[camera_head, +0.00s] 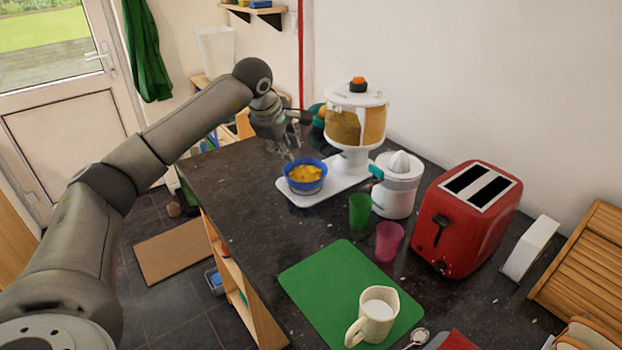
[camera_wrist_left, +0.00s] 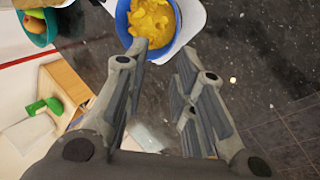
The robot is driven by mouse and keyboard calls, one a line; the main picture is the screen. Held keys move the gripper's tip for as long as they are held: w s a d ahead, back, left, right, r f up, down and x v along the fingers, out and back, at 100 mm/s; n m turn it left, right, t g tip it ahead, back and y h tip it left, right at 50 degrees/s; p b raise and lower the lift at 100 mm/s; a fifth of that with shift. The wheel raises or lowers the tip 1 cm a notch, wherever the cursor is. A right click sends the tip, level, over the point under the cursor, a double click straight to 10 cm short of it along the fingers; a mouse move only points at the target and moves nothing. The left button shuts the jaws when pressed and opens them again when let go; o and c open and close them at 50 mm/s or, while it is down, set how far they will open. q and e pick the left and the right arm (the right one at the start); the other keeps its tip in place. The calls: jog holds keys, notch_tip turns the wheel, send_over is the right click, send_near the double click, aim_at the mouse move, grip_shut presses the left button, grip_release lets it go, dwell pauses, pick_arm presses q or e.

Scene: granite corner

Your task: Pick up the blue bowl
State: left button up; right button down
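The blue bowl (camera_head: 306,188) holds yellow pieces of food and stands on the white base (camera_head: 342,184) of a dispenser on the dark counter. My left gripper (camera_head: 287,150) is just above and behind the bowl in the head view, apart from its rim as far as I can tell. In the left wrist view the bowl (camera_wrist_left: 124,28) is at the top, just beyond the fingertips. The left gripper (camera_wrist_left: 162,52) is open, with nothing between its fingers. My right gripper is not in view.
The dispenser (camera_head: 357,118) rises behind the bowl. A white juicer (camera_head: 398,189), green cup (camera_head: 360,212), pink cup (camera_head: 389,240) and red toaster (camera_head: 465,222) stand to the right. A mug (camera_head: 376,318) stands on a green mat (camera_head: 310,277). The counter left of the bowl is clear.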

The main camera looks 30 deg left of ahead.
pick_arm(q)
jog(key=b, duration=0.6)
send_near(298, 184)
jog(key=a, duration=0.1)
jog(key=p+x, duration=0.1)
jog(key=x, duration=0.5)
jog(key=shift+w+f, duration=0.2)
jog(key=shift+w, duration=0.15)
jog(key=shift+w+f+p, duration=0.3)
jog(key=shift+f+p, duration=0.1)
jog(key=shift+f, duration=0.15)
jog(key=p+x, duration=0.1)
jog(key=x, duration=0.3)
jog(key=shift+c, duration=0.2)
grip_shut()
